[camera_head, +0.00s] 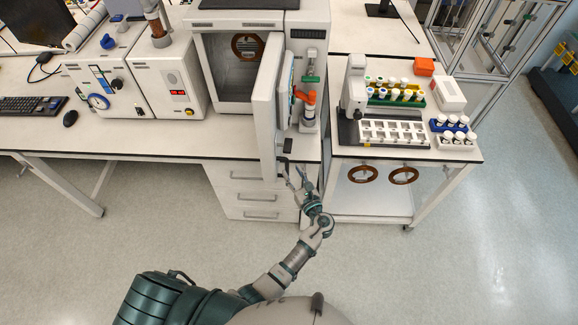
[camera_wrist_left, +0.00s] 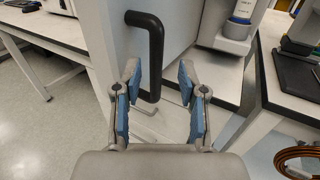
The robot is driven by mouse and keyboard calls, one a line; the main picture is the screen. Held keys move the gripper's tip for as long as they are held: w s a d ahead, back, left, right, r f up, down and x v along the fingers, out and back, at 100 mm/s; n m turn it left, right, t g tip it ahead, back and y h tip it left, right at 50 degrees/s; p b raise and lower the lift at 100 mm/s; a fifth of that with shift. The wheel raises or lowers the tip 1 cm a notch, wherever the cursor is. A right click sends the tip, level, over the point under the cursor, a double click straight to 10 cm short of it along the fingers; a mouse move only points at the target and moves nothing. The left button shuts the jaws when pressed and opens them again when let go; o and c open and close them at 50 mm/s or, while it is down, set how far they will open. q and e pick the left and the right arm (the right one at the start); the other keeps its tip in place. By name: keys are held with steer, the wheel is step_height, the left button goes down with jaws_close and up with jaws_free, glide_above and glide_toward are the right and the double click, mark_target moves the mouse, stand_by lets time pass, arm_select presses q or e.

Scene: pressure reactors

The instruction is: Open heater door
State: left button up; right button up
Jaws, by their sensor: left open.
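The heater (camera_head: 235,60) is a white cabinet on the bench, and its chamber shows through the open front. Its door (camera_head: 265,105) stands swung out toward me, seen nearly edge-on. In the left wrist view the door (camera_wrist_left: 115,45) fills the upper middle and carries a black bar handle (camera_wrist_left: 154,50). My left gripper (camera_head: 297,182) is open near the door's front edge, in front of the bench. In the wrist view its blue-padded fingers (camera_wrist_left: 160,90) are apart, with the handle's lower end between them in the picture. I cannot tell whether they touch it. My right gripper is not in view.
A reactor unit (camera_head: 165,80), keyboard (camera_head: 30,108) and mouse (camera_head: 70,118) are left of the heater. A column with an orange part (camera_head: 306,98) stands close right of the door. A side table holds vial racks (camera_head: 395,130). Drawers (camera_head: 258,197) sit below; the floor in front is clear.

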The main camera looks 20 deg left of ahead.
arm_select(q)
steer(key=v, duration=0.8)
